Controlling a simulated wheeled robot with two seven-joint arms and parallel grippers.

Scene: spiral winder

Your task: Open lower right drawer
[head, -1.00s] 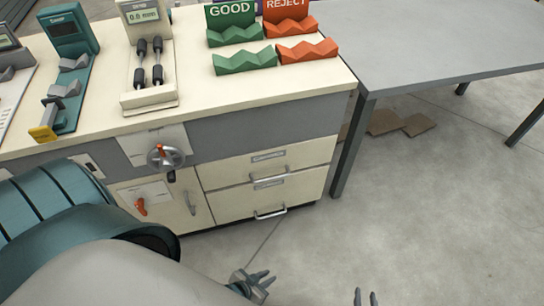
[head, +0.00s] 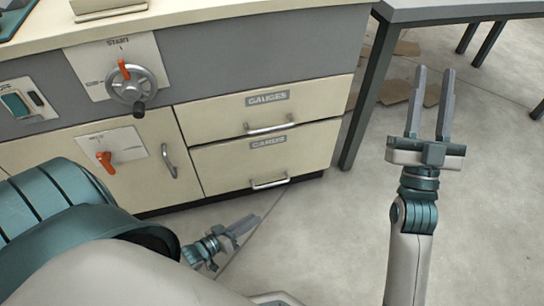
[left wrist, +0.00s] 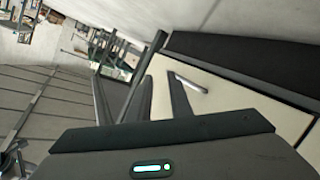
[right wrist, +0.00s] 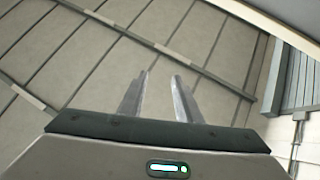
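The lower right drawer (head: 230,168) is the cream front labelled CARDS in the head view. It is closed, and its silver bar handle (head: 270,183) is near its bottom edge. My left gripper (head: 248,226) is low in front of the cabinet, below and apart from that handle. It is open and empty. In the left wrist view, a silver handle (left wrist: 190,83) shows on a cream panel just beyond my left fingers (left wrist: 158,92); I cannot tell which handle it is. My right gripper (head: 432,100) is raised right of the cabinet, open and empty.
The closed GAUGES drawer (head: 320,105) is directly above. A handwheel (head: 133,85) sticks out from the cabinet, with a cupboard door handle (head: 169,160) below it. A grey table leg (head: 362,105) stands right of the drawers. The floor in front is clear.

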